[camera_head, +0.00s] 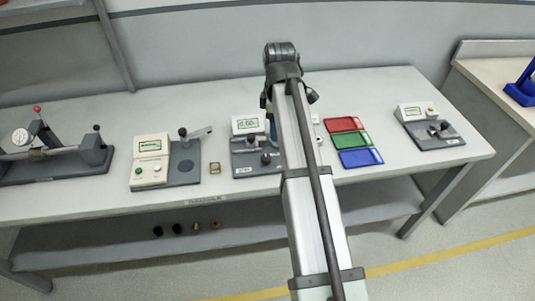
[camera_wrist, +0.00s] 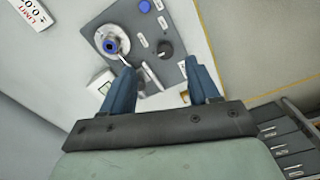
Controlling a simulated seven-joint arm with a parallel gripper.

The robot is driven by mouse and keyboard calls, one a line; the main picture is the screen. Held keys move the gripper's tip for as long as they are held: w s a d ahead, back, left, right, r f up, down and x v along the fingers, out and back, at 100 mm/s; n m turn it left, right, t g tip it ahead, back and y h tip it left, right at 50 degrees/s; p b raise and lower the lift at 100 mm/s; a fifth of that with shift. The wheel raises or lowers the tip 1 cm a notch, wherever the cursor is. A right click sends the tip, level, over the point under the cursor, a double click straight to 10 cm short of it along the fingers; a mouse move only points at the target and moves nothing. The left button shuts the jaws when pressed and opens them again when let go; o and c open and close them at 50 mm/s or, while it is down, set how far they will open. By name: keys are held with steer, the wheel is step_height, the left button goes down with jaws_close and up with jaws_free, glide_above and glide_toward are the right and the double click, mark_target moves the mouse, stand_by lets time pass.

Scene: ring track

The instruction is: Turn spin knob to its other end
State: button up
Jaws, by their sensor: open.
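In the wrist view, a dark round knob (camera_wrist: 165,48) stands on a grey plate (camera_wrist: 182,68) with small white labels; it looks like the spin knob, but its label is unreadable. In the head view my arm covers part of this station and most of the gripper.
On the bench (camera_head: 400,88), a white display box (camera_head: 247,124) stands left of my arm. Red, green and blue trays (camera_head: 361,158) lie to the right. Another instrument (camera_head: 148,172) is further left, and one (camera_head: 428,125) far right. A printed limit sign (camera_wrist: 30,12) shows at upper left.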

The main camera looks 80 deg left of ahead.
mark_target(267, 157)
steer(key=shift+n, duration=0.4)
steer(key=s+f, duration=0.1)
steer(key=f, duration=0.3)
steer(key=s+f, duration=0.1)
steer(key=f, duration=0.7)
steer(key=shift+s+a+f, duration=0.25)
steer(key=shift+s+f, duration=0.1)
steer(key=shift+s, duration=0.05)
steer(key=shift+c, duration=0.2)
steer(key=c, duration=1)
